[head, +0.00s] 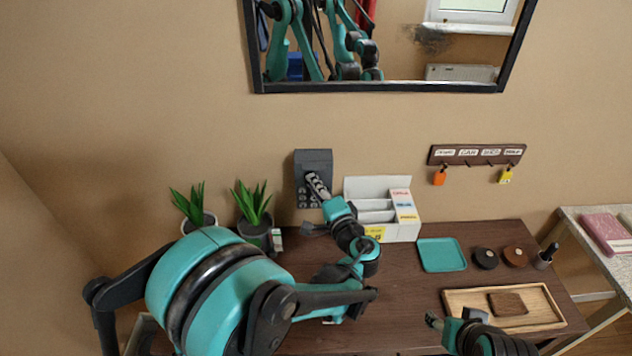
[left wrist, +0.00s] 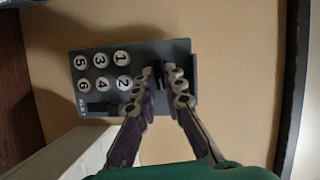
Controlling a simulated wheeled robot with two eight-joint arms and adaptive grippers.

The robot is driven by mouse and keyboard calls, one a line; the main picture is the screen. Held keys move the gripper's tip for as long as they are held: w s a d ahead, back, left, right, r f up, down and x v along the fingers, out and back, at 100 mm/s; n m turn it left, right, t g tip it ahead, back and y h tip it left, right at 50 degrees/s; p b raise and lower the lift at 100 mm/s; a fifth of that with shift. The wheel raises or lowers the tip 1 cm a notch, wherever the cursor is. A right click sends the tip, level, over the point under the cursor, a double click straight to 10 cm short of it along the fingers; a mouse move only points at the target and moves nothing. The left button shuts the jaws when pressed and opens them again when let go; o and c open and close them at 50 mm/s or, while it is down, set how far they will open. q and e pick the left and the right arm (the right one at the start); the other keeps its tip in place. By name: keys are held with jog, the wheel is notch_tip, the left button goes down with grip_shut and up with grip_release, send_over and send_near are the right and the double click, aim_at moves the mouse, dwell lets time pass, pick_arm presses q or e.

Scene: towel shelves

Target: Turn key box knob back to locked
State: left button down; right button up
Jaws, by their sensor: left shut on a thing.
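The grey key box (head: 313,160) is fixed to the wall above the desk. In the left wrist view the key box (left wrist: 88,72) shows its round white number buttons (left wrist: 101,71) on the left and a dark knob (left wrist: 163,74) on the right. My left gripper (head: 312,178) reaches up to the front of the box. In the left wrist view its fingers (left wrist: 163,78) are on either side of the knob, shut on it. The fingers partly hide the knob, so its exact angle is hard to tell. My right gripper (head: 436,321) is low at the right, away from the box.
A white organizer (head: 405,232) stands right of the box on the desk. Two potted plants (head: 254,203) stand to the left. A key rack (head: 477,155) with tagged keys hangs at the right. A teal tray (head: 442,255) and a wooden tray (head: 545,318) lie on the desk.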

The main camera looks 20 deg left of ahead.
pick_arm(q)
jog(key=shift+s+a+r+n+g+h+p, duration=0.15)
jog(key=shift+n+h+p, duration=0.85)
jog(key=shift+n, duration=1)
jog(key=shift+w+a+r+n+g+h+p, duration=0.15)
jog(key=shift+n+h+p, duration=0.5)
jog(key=shift+n+h, duration=1.05)
jog(key=shift+s+a+r+n+g+h+p, duration=0.15)
jog(key=shift+n+h+p, duration=0.65)
jog(key=shift+n, duration=1.5)
jog(key=c, duration=1.6)
grip_release()
